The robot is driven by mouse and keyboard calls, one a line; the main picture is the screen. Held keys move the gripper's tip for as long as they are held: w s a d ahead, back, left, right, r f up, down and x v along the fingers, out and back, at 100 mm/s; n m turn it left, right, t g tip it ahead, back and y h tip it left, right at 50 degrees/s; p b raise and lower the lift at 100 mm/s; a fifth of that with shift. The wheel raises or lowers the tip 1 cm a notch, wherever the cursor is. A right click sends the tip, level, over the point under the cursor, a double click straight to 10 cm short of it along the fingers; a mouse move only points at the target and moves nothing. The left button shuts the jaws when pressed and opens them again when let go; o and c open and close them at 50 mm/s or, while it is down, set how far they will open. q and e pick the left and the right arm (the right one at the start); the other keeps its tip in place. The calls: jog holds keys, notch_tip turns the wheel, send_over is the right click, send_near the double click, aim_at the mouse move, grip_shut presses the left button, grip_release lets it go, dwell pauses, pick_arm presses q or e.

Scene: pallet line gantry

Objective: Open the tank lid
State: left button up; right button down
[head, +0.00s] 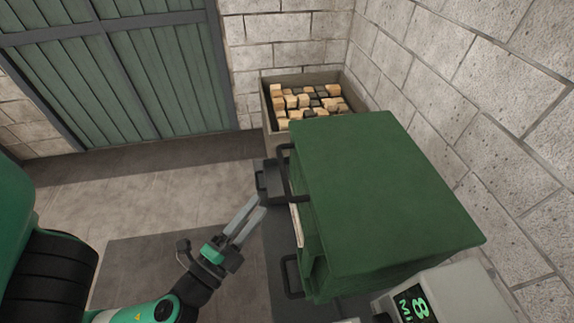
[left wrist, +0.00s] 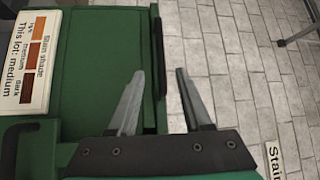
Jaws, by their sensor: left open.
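The green tank (head: 312,262) stands at the right in the head view. Its broad flat green lid (head: 390,200) lies over the top and looks shut. A dark bar handle (head: 283,172) is on its left side near the far end. My left gripper (head: 254,206) is open and empty, left of the tank and close to that handle. In the left wrist view, the open fingers (left wrist: 160,76) point toward a dark bar (left wrist: 159,55) along the edge of a green surface (left wrist: 108,50). Whether they straddle it or stay short of it, I cannot tell. My right gripper is not in view.
A crate (head: 266,112) of pale and dark blocks stands behind the tank. A second dark handle (head: 289,277) is nearer. A stain shade card (left wrist: 40,62) reads "This lot: medium". A display box (head: 450,297) is front right. The brick wall is close on the right; left floor is clear.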

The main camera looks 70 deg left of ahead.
aim_at(283, 171)
pick_arm(q)
jog(key=p+x, duration=0.1)
jog(key=x, duration=0.2)
jog(key=p+x, duration=0.1)
jog(key=x, duration=0.3)
jog(key=p+x, duration=0.1)
jog(key=x, duration=0.2)
jog(key=shift+w+a+r+p, duration=0.1)
jog(key=shift+w+r+p, duration=0.1)
jog(key=shift+r+p, duration=0.15)
jog(key=shift+w+a+f, duration=0.15)
jog(key=shift+w+a, duration=0.15)
jog(key=shift+w, duration=0.1)
grip_shut()
dwell(0.5)
